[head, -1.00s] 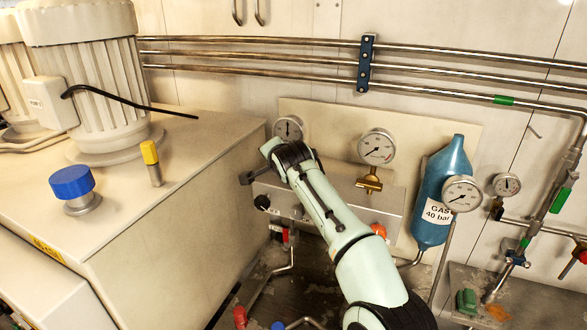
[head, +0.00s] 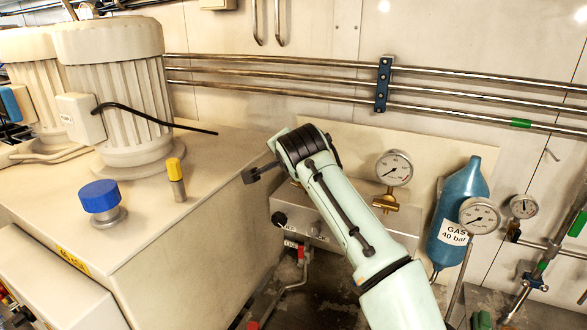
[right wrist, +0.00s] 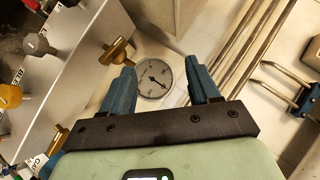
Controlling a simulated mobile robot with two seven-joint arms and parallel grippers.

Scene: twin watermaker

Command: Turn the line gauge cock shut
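A round gauge (right wrist: 155,78) shows between the fingers of my right gripper (right wrist: 160,67) in the right wrist view. A brass cock (right wrist: 115,50) sits beside it, just left of the left fingertip in the picture. I cannot tell that anything touches it. The fingers are apart with nothing between them. A second brass cock (right wrist: 60,140) shows lower left. In the head view a brass cock (head: 386,203) sits under a gauge (head: 394,167) on the panel, right of my right arm. That arm hides the left panel gauge. I cannot read which cock is the line gauge's.
A blue gas bottle (head: 460,205) with a gauge (head: 480,215) stands right of the panel. Another small gauge (head: 523,206) is farther right. Steel pipes (head: 300,79) cross the wall. A machine housing with a blue cap (head: 99,196) and yellow-topped post (head: 175,170) fills the left.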

